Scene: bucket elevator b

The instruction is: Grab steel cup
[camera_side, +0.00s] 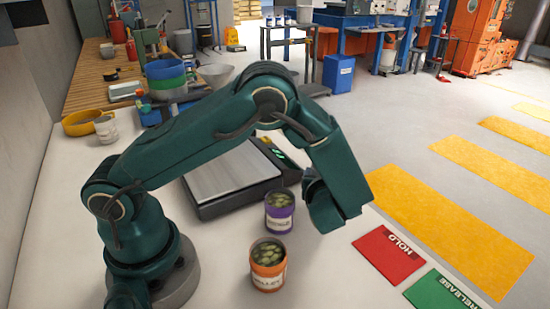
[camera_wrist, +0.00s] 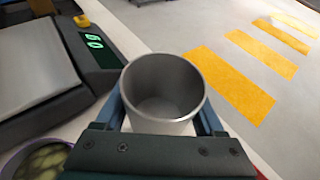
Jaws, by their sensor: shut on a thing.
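The steel cup (camera_wrist: 165,72) is a grey, open-topped, empty-looking cup in the middle of the wrist view. My gripper (camera_wrist: 162,112) has one blue finger on each side of the cup and is shut on it. In the side view my gripper (camera_side: 313,188) is right of the scale, and the cup is hidden behind my wrist. I cannot tell whether the cup touches the table.
A scale (camera_side: 232,178) with a lit green display stands left of my gripper. A purple-labelled tub (camera_side: 279,213) and an orange-labelled tub (camera_side: 268,266) stand nearby. A red HOLD mat (camera_side: 390,256) and a green RELEASE mat (camera_side: 445,291) lie to the right.

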